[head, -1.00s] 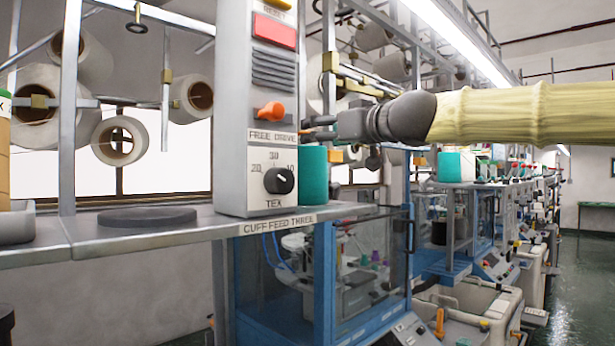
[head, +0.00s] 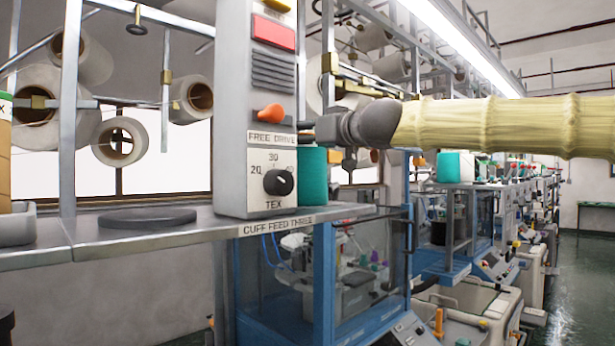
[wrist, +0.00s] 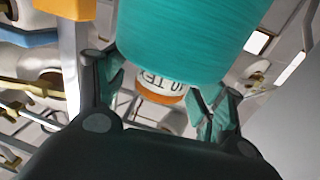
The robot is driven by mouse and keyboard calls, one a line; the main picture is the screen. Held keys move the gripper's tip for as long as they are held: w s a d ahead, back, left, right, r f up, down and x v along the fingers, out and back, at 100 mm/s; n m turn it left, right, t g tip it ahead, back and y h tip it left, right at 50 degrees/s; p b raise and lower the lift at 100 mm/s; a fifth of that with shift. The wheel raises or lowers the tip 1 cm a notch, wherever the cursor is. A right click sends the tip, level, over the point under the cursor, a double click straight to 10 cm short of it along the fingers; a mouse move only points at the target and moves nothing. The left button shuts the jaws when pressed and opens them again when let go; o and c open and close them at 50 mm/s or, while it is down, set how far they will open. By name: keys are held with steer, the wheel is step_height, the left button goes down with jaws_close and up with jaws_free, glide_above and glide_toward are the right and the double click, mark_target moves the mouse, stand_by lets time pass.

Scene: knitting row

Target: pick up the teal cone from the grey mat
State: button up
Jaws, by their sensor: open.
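The teal cone (head: 313,175) stands upright on the metal shelf in the head view, partly hidden behind the grey control box. No grey mat shows under the cone.
The control box (head: 270,120), with an orange knob and a black dial, stands close left of the cone. A dark grey disc (head: 148,217) lies on the shelf (head: 200,232) further left. Metal posts and yarn spools (head: 120,142) are behind. Another teal cone (head: 447,167) is farther right.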

jaws_close()
steer(key=shift+r, duration=0.15)
